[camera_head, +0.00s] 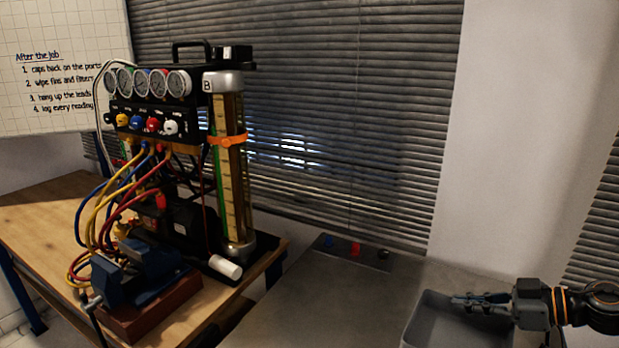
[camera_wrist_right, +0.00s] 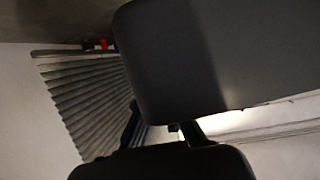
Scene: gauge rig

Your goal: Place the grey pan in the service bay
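The grey pan (camera_head: 424,322) is an open, shallow tray at the lower right of the head view, cut off by the bottom edge. My right gripper (camera_head: 470,299) comes in from the right, with its fingers over the pan's inside. I cannot tell whether it touches the pan or how far its fingers are apart. In the right wrist view large dark grey shapes (camera_wrist_right: 215,55) fill much of the picture, and the pan cannot be made out for sure. My left gripper is not in view. I cannot make out which place is the service bay.
A wooden bench (camera_head: 42,210) at left carries the gauge rig (camera_head: 165,120) with hoses, a blue vise (camera_head: 140,275) and a white cylinder (camera_head: 225,267). A grey worktop (camera_head: 330,305) between is mostly clear. A plate with small coloured caps (camera_head: 355,250) lies at its back, below the blinds.

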